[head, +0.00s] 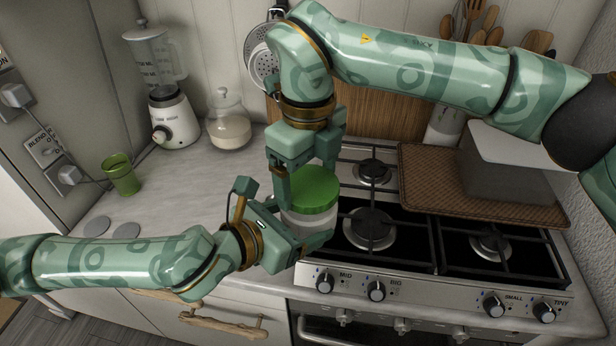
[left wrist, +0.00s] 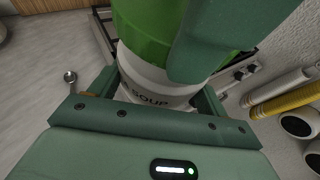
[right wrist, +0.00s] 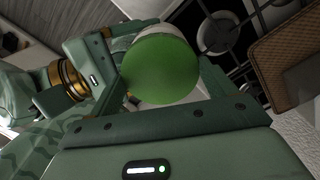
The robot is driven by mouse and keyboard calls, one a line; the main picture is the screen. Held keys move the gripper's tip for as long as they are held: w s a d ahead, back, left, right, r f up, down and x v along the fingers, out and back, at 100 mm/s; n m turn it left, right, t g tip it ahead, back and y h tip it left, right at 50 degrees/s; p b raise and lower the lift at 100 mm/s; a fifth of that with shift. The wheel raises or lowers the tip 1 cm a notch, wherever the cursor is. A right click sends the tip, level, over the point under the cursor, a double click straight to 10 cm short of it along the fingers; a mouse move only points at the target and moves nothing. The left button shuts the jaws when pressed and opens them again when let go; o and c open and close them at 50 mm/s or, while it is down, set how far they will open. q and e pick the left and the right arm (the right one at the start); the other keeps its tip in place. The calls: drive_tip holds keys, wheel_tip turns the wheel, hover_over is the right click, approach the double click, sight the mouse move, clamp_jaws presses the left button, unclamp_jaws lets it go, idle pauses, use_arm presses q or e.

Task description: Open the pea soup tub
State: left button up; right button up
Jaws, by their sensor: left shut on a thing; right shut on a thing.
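The pea soup tub (head: 305,217) has a white body and a green lid (head: 308,192), and appears upright at the stove's left edge. In the left wrist view its body (left wrist: 150,100) shows part of a label reading "SOUP". My left gripper (head: 293,228) is shut on the body from the front left. My right gripper (head: 306,183) comes from above and is shut on the lid. In the right wrist view the round lid (right wrist: 160,68) fills the space between the fingers. The lid sits on the body with no gap that I can see. The tub's underside is hidden.
The stove (head: 440,240) with its burners lies right of the tub. A blender (head: 172,115), a glass jar (head: 228,125) and a green cup (head: 122,177) stand on the counter.

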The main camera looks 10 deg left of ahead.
sight(308, 183)
drive_tip(key=shift+r, duration=0.35)
drive_tip(key=shift+r, duration=2)
